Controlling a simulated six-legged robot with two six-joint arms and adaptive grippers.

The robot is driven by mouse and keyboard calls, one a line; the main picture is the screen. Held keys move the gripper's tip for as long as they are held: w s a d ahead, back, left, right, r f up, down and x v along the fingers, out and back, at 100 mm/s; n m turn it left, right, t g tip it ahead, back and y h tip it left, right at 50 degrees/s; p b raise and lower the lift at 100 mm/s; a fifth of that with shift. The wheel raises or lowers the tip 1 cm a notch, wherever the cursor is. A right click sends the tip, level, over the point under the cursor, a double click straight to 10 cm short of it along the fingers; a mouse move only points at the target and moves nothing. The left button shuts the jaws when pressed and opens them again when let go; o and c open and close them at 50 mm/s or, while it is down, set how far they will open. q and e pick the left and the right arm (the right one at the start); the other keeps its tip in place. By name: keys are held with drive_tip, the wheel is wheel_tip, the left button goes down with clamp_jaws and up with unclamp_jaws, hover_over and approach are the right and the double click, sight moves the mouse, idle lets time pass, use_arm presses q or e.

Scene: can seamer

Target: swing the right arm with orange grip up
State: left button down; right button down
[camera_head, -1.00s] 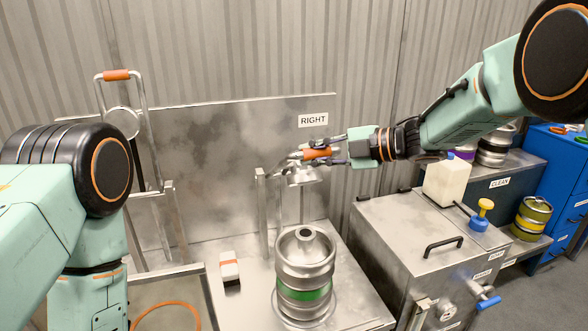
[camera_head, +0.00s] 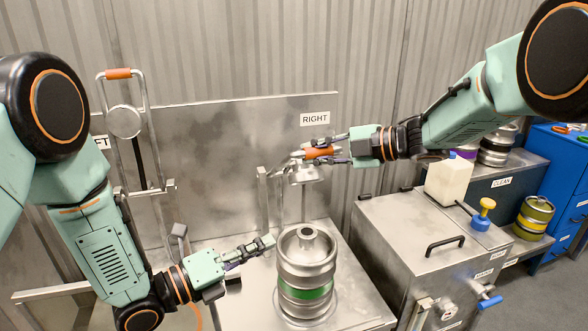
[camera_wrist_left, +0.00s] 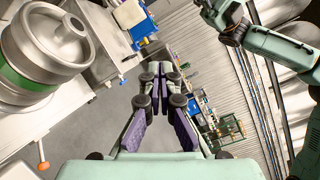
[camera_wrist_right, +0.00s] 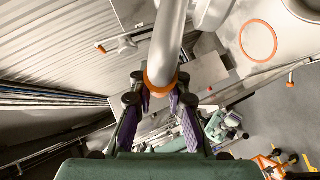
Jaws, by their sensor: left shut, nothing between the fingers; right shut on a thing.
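The right swing arm's orange grip (camera_head: 320,153) is below the RIGHT sign, behind and above the keg, well lower than the other station's raised orange grip (camera_head: 118,73). My right gripper (camera_head: 324,153) is shut on this grip. The right wrist view shows the orange grip (camera_wrist_right: 158,84) between the fingers, with a grey tube (camera_wrist_right: 168,40) running away from it. The arm's metal head (camera_head: 306,173) hangs just under the grip. My left gripper (camera_head: 268,242) is shut and empty, just left of the keg; its closed fingers (camera_wrist_left: 160,70) show in the left wrist view.
A steel keg with a green band (camera_head: 305,270) stands on the bench under the right arm. A steel cabinet (camera_head: 400,230) with a black handle is to the right. A white jug (camera_head: 450,182) stands on it. The tall back panel (camera_head: 220,150) stands behind.

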use_arm(q)
drive_tip(key=w+a+r+m+g+h, duration=0.1)
drive_tip(key=w+a+r+m+h, duration=0.15)
drive_tip(key=w+r+m, duration=0.2)
drive_tip(key=w+d+r, duration=0.5)
drive_tip(key=w+d, duration=0.2)
drive_tip(key=d, duration=0.1)
drive_tip(key=shift+d+g, duration=0.2)
drive_tip(key=shift+g, duration=0.2)
drive_tip(key=shift+r+h, duration=0.15)
drive_tip(key=shift+h, duration=0.1)
